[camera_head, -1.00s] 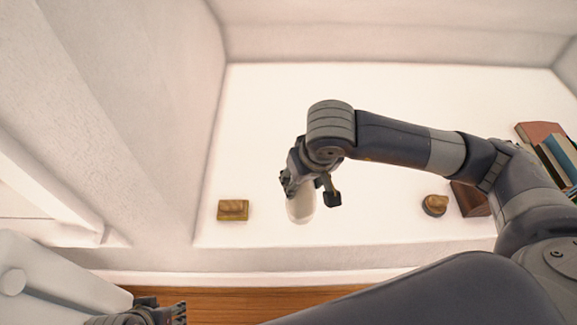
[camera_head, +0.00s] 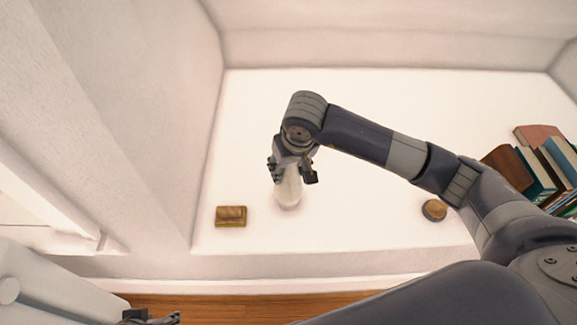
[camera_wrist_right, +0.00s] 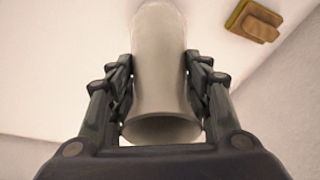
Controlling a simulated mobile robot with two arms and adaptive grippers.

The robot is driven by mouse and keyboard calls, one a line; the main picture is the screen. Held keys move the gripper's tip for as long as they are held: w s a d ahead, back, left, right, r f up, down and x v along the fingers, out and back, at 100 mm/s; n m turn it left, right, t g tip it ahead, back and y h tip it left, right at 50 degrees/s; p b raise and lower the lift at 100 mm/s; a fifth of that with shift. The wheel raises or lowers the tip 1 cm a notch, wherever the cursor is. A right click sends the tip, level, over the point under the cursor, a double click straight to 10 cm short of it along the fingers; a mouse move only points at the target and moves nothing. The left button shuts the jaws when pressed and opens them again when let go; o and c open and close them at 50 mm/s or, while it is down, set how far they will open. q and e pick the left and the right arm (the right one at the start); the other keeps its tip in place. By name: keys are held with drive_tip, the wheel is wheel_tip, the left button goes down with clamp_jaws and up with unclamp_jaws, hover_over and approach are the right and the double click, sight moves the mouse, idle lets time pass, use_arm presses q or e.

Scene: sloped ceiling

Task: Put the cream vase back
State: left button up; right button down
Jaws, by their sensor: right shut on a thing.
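The cream vase (camera_head: 288,190) is in my right gripper (camera_head: 292,172), over the white shelf surface (camera_head: 350,215). The gripper is shut on it around its upper part. In the right wrist view the vase (camera_wrist_right: 159,70) sits between the two fingers of the gripper (camera_wrist_right: 160,85), its open rim toward the camera. I cannot tell whether its base touches the surface. My left gripper (camera_head: 150,317) shows only partly at the bottom edge of the head view; its jaws cannot be made out.
A small gold-brown box (camera_head: 231,216) lies left of the vase; it also shows in the right wrist view (camera_wrist_right: 256,20). A round brown item (camera_head: 434,210) lies to the right. Several books (camera_head: 550,165) stand at the far right. The surface behind the vase is clear.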

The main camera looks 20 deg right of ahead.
drive_tip(key=shift+f, duration=0.1)
drive_tip(key=c, duration=0.8)
unclamp_jaws()
use_arm(q)
drive_tip(key=shift+f, duration=0.15)
drive_tip(key=p+x, duration=0.2)
drive_tip(key=x, duration=0.3)
drive_tip(key=shift+d+f, duration=0.15)
drive_tip(key=shift+f, duration=0.1)
use_arm(e)
drive_tip(key=v, duration=1.2)
use_arm(q)
drive_tip(key=shift+s, duration=0.1)
use_arm(e)
drive_tip(key=shift+s, duration=0.1)
